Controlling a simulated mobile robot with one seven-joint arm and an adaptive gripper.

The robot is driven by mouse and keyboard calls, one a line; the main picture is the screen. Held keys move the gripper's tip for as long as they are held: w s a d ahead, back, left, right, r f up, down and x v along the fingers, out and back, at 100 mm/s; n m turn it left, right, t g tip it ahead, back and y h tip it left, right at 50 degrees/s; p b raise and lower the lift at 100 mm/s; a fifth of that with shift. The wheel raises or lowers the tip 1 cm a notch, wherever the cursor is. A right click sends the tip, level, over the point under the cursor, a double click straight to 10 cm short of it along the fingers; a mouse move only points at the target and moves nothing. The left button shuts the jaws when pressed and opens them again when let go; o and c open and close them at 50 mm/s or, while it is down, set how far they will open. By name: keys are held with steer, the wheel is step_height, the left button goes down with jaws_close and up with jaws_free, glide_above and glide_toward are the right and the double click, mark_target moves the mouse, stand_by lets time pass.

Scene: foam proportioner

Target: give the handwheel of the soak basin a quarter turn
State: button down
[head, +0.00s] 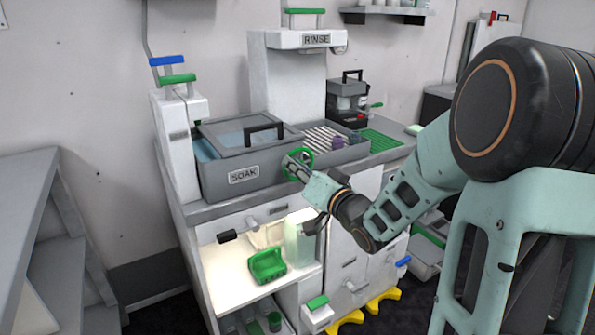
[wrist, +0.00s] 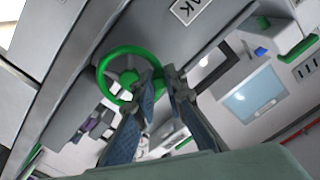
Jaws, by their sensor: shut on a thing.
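The soak basin (head: 215,182) is a grey box with a SOAK label, standing on the counter at the left of the unit. Its green handwheel (head: 307,157) sits on the front near the right corner, partly covered by my gripper (head: 292,166). In the wrist view the handwheel (wrist: 108,62) shows as a green ring with a green hub. My gripper (wrist: 163,76) is shut on the handwheel at its rim, with one finger over the ring and the other just outside it. The exact contact is partly hidden by the fingers.
A lid with a black handle (head: 265,132) covers the basin. Blue and green levers (head: 172,70) stand at its left. A ribbed rack (head: 325,136) and green mat (head: 381,140) lie to its right. Below are an open shelf with a green tray (head: 267,265) and a pale bottle (head: 298,243).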

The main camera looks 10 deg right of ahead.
steer(key=n+b, duration=0.1)
steer(key=f+n+b, duration=0.1)
steer(key=n, duration=0.1)
steer(key=f+n+b, duration=0.1)
steer(key=b, duration=0.1)
steer(key=shift+s+a, duration=0.1)
steer(key=shift+a, duration=0.25)
steer(key=shift+f+n+b, duration=0.2)
steer(key=shift+n+b, duration=0.7)
steer(key=shift+n, duration=0.3)
steer(key=c, duration=2)
jaws_free()
steer(key=shift+o, duration=0.2)
steer(key=v, duration=1.2)
